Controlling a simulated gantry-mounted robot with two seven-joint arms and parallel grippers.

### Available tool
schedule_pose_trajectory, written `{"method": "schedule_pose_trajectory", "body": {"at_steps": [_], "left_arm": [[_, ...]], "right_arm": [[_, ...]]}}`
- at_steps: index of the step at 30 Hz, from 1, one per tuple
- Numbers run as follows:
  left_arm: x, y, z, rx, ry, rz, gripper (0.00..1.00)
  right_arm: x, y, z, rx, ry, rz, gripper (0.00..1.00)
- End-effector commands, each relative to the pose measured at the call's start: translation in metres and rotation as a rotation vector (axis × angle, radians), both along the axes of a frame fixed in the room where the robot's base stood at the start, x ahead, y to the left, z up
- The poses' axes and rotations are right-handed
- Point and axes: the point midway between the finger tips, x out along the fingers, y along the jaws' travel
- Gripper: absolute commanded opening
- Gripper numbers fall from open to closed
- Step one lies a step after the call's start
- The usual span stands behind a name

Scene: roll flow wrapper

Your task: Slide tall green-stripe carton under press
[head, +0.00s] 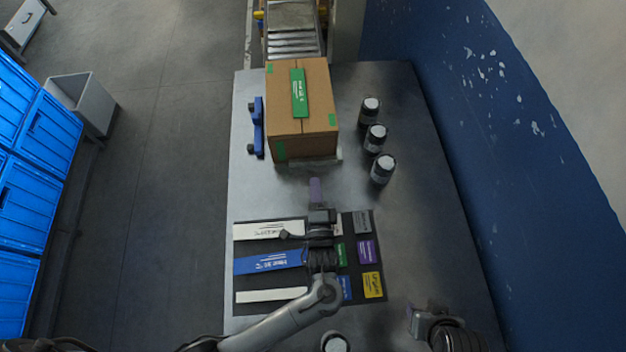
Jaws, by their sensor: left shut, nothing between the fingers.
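A tall brown carton (284,95) with a green stripe label (299,93) on top and green corner patches stands upright on the far part of the grey metal table (410,210). My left gripper (315,182) is shut and empty. It points at the carton's near side, with a small gap between fingertips and carton. My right gripper (414,322) is at the lower right, partly cut off by the frame edge; its jaws are not clear. No press is clearly recognisable.
A roller conveyor (292,45) lies beyond the carton. A blue rail-like fixture (258,127) stands left of it, and three dark jars (376,138) stand to its right. A dark mat (270,282) with coloured labels lies under my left arm. Another jar (335,343) is at the front.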

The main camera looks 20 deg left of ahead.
Motion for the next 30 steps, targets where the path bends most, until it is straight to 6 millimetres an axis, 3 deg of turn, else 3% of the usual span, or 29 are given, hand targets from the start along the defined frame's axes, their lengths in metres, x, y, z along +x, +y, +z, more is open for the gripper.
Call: {"method": "schedule_pose_trajectory", "body": {"at_steps": [18,30], "left_arm": [[0.095,0.042,0.000,0.000,0.000,0.001,0.00],[0.116,0.051,0.000,-0.001,0.001,0.000,0.00]], "right_arm": [[-0.001,-0.003,-0.013,-0.012,0.001,0.008,0.43],[-0.001,-0.002,-0.016,-0.009,0.002,0.006,0.43]]}}
